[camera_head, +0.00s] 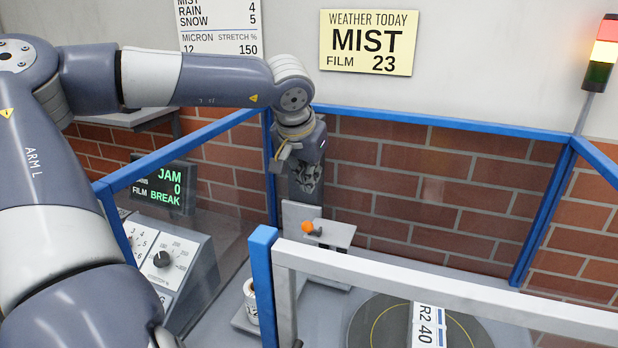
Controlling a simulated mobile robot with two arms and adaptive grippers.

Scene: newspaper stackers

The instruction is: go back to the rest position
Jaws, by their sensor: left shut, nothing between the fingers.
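My left arm comes in from the left and reaches over the blue-framed enclosure. My left gripper (308,182) hangs down at the arm's end, shut and empty. It is above a small grey stand (340,232) with an orange knob (308,227), and looks apart from it. My right gripper is not in view.
Blue rails (440,126) and a white bar (430,288) edge the enclosure. A control panel with a dial (162,259) and a display (163,185) stand at left. A dark turntable (375,325) and a signal light (602,55) are at right.

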